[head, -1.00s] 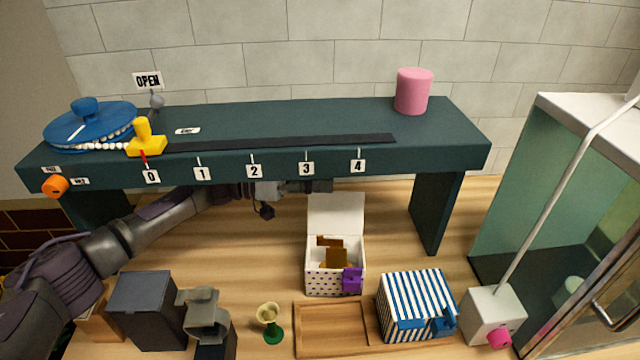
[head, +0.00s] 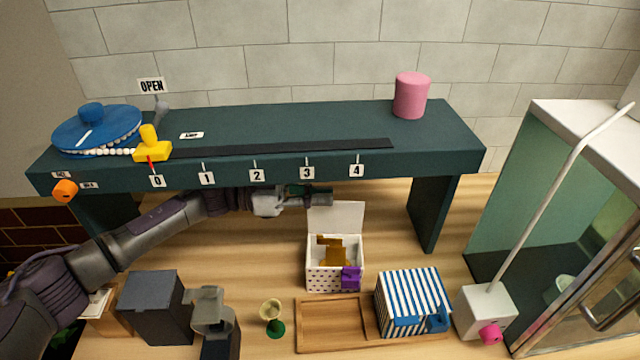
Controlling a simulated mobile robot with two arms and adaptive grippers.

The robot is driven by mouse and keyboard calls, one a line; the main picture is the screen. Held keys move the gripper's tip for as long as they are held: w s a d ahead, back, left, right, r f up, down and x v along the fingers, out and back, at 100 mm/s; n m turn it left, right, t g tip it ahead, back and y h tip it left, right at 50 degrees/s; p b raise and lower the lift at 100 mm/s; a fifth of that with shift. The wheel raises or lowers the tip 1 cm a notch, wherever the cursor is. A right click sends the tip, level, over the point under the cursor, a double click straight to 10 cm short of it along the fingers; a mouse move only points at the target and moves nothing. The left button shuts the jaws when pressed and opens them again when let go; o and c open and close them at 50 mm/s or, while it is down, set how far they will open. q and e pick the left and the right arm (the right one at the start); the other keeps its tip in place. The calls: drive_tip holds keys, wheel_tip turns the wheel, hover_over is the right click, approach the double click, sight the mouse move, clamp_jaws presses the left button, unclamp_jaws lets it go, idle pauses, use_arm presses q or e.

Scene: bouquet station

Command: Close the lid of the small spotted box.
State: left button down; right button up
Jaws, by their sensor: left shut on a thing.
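The small spotted box (head: 322,277) stands on the wooden table, white with dark dots and a purple catch (head: 350,278) on its front. Its white lid (head: 345,216) is raised and stands up at the back edge. Brown pieces (head: 331,252) show inside the box. My left gripper (head: 319,197) reaches in from the left, under the front of the shelf. It is shut at the top left edge of the lid; the fingertips are small and partly dark against the shelf. My right gripper is not in view.
A dark green shelf (head: 290,120) spans above and behind the box. A wooden tray (head: 331,347) and a blue-striped box (head: 412,300) stand in front.

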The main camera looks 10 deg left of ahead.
use_arm(q)
drive_tip(key=shift+s+d+f+m+p, duration=0.15)
drive_tip(key=shift+s+m+p, duration=0.35)
drive_tip(key=shift+s+p, duration=0.4)
drive_tip(key=shift+s, duration=0.2)
drive_tip(key=c, duration=1.3)
unclamp_jaws()
drive_tip(key=shift+w, duration=0.1)
